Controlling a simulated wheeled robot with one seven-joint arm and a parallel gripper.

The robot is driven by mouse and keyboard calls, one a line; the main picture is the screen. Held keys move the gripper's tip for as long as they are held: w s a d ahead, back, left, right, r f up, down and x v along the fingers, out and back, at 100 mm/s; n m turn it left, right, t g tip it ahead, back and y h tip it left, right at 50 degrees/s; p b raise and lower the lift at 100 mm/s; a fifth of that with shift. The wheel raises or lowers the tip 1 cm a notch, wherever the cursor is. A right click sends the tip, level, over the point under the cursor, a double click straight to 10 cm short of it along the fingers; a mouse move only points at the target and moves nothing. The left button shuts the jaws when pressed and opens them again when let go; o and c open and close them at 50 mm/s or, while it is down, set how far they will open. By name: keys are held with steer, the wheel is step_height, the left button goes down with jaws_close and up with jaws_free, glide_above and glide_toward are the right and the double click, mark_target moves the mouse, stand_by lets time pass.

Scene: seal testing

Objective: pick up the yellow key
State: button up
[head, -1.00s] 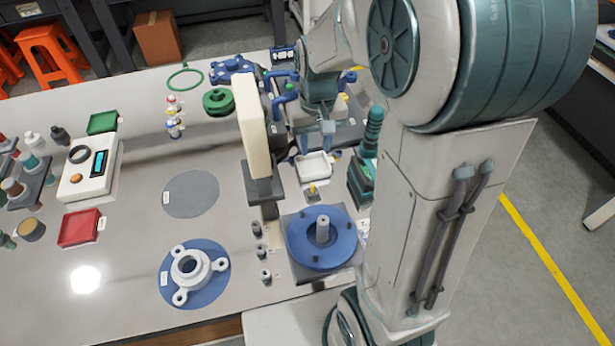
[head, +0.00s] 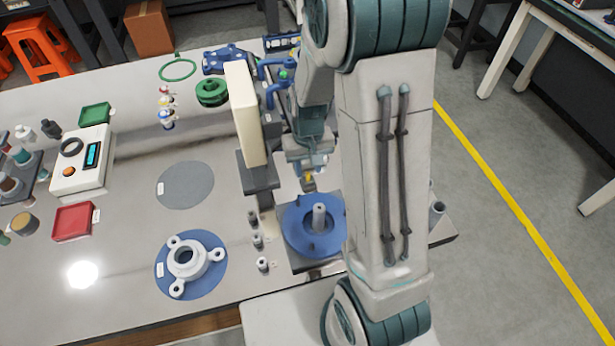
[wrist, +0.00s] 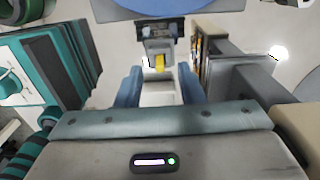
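The yellow key (wrist: 160,63) stands upright on a small grey block in the wrist view, just beyond the line between my fingertips. It also shows as a small yellow spot (head: 309,178) in the head view, right below my gripper (head: 308,163). In the wrist view my gripper (wrist: 159,76) is open, with one blue finger on each side of the key's line. I see no contact with the key. The exact gap in height is unclear.
A blue round flange (head: 300,226) with an upright post stands close in front of the key. A tall cream panel on a dark stand (head: 246,115) rises left of my gripper. Teal ribbed blocks (wrist: 60,62) lie left in the wrist view. The grey disc area (head: 186,185) is clear.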

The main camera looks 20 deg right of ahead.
mark_target(308, 178)
step_height(308, 178, down, 2)
steer(key=shift+f, duration=0.1)
jaws_close()
